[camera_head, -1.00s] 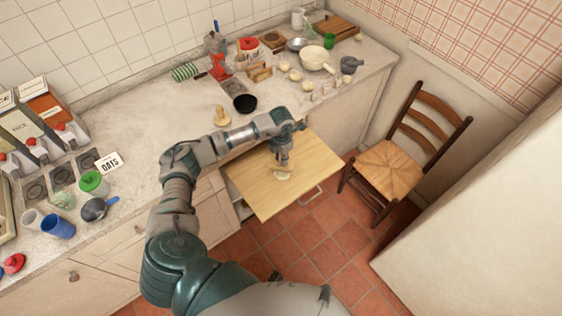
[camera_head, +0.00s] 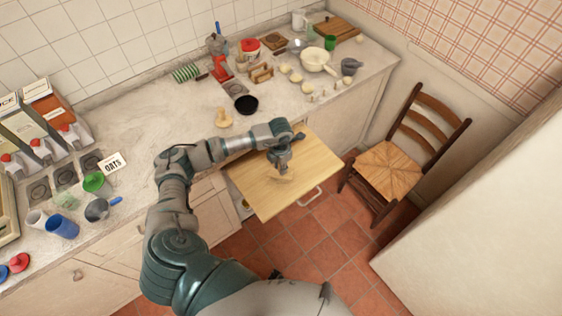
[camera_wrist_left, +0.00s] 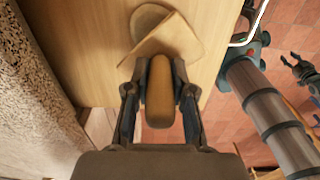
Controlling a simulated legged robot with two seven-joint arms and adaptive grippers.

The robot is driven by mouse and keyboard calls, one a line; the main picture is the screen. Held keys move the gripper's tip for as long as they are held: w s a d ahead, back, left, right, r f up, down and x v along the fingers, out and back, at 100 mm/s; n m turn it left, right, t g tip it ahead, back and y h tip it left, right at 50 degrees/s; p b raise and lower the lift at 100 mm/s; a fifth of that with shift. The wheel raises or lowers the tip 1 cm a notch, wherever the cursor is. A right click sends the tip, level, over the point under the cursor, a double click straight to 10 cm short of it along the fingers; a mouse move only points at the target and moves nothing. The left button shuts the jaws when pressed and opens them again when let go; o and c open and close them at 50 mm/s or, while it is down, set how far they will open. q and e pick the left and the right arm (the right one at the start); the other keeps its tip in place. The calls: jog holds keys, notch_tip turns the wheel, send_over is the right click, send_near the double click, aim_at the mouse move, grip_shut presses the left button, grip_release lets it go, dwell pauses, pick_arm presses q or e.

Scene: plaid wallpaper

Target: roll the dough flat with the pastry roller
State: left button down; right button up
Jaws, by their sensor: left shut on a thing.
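My left gripper (camera_head: 280,163) is over the pull-out wooden board (camera_head: 315,160). In the left wrist view its fingers (camera_wrist_left: 160,92) are shut on the brown wooden handle of the pastry roller (camera_wrist_left: 160,95). Just beyond the fingertips, a pale tan slanted shape (camera_wrist_left: 172,40) lies against the board, with a rounded pale piece (camera_wrist_left: 150,17) behind it. I cannot tell clearly where roller head and dough (camera_head: 285,178) part. In the head view the dough is a small pale patch beneath the gripper, partly hidden by it. A dark claw-like part (camera_wrist_left: 300,70) shows at the right; its opening is unclear.
A chair (camera_head: 400,160) stands right of the board. The board around the gripper is clear.

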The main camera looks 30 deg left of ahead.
pick_arm(q)
jog(key=shift+s+d+f, duration=0.15)
jog(key=shift+s+d, duration=0.05)
jog(key=shift+s, duration=0.15)
notch_tip(320, 180, up, 7)
jog(key=p, duration=0.4)
jog(key=shift+w+p, duration=0.15)
jog(key=shift+p, duration=0.15)
jog(key=shift+a, duration=0.1)
jog(key=f+b, duration=0.1)
jog(key=w+f+b, duration=0.1)
jog(key=f+b, duration=0.2)
jog(key=b, duration=0.1)
jog(key=shift+w+a+f, duration=0.15)
jog(key=shift+w+f, duration=0.2)
jog(key=shift+w+a+f+b, duration=0.1)
jog(key=shift+w+f+b, duration=0.3)
jog(key=shift+f+b, duration=0.25)
